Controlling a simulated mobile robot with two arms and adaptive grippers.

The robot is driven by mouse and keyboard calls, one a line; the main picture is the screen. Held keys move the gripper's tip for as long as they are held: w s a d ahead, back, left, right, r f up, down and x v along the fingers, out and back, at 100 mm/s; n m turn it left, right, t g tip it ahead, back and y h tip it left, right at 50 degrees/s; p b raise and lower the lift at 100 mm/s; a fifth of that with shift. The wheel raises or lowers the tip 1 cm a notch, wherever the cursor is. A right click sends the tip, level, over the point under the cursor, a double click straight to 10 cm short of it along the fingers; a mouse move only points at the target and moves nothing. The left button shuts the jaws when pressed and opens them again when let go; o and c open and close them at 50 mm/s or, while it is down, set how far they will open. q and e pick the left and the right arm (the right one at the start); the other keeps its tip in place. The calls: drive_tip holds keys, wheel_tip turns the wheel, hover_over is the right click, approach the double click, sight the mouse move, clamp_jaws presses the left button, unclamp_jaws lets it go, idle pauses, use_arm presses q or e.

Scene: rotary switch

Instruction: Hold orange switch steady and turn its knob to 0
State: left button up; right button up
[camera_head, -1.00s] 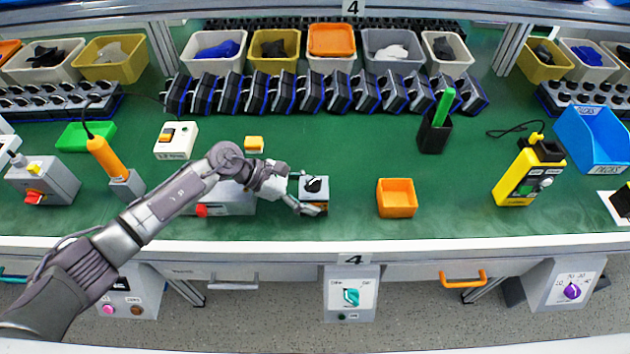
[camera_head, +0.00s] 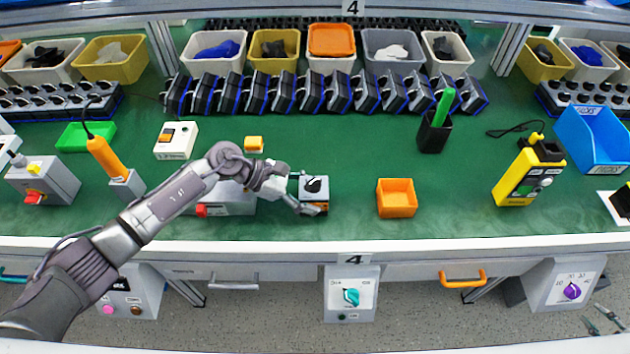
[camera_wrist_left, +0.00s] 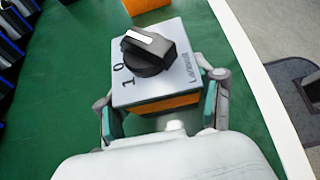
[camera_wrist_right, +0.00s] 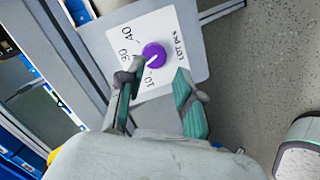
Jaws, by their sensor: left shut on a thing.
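The orange switch (camera_head: 316,203) has an orange body, a pale grey top face and a black knob (camera_head: 313,185). It stands on the green bench near the front edge. My left gripper (camera_head: 306,192) is shut on its sides. In the left wrist view, one finger lies on each side of the switch (camera_wrist_left: 178,103). The knob (camera_wrist_left: 148,52) carries a white mark on its upper left end; 0 and 1 are printed to its left. My right gripper (camera_wrist_right: 155,88) is open and empty, its fingers near a purple knob (camera_wrist_right: 153,55). Its fingertips show at the head view's lower right (camera_head: 606,318).
An orange bin (camera_head: 397,199) stands right of the switch and a grey box with a red button (camera_head: 201,211) left of it. A yellow device (camera_head: 526,178) stands farther right. A panel with the purple knob (camera_head: 572,291) hangs below the bench's right side.

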drive_tip(key=w+a+r+n+y, duration=0.2)
drive_tip(key=w+r+n+y, duration=0.3)
drive_tip(key=w+r, duration=0.65)
drive_tip(key=w+a+r+n+y, duration=0.2)
drive_tip(key=w+r+n+y, duration=0.35)
drive_tip(key=r, duration=1.05)
drive_tip(key=w+a+r+n+t+h, duration=0.1)
drive_tip(key=w+a+r+n+t, duration=0.15)
drive_tip(key=w, duration=0.35)
drive_tip(key=w+a+r+n+t, duration=0.1)
drive_tip(key=w+r+n+t, duration=0.1)
drive_tip(key=w+r, duration=0.3)
drive_tip(key=w+a+r+n+y, duration=0.2)
drive_tip(key=w+a+n, duration=0.2)
drive_tip(key=w+a, duration=0.3)
drive_tip(key=w+a+r+n+y, duration=0.25)
drive_tip(key=w+a, duration=0.35)
drive_tip(key=a, duration=0.3)
drive_tip(key=w+a+r+n+g+y, duration=0.1)
drive_tip(key=a+n+g, duration=0.25)
drive_tip(key=a, duration=0.45)
drive_tip(key=w+a+r+n+g+y, duration=0.1)
drive_tip(key=w+a+n+g, duration=0.1)
drive_tip(key=a+n, duration=0.45)
drive_tip(key=n+g+h, duration=1)
drive_tip(key=n+h, duration=0.5)
drive_tip(key=n, duration=0.6)
hover_over(314, 181)
wheel_tip(314, 181, down, 10)
drive_tip(key=shift+f, duration=4.4)
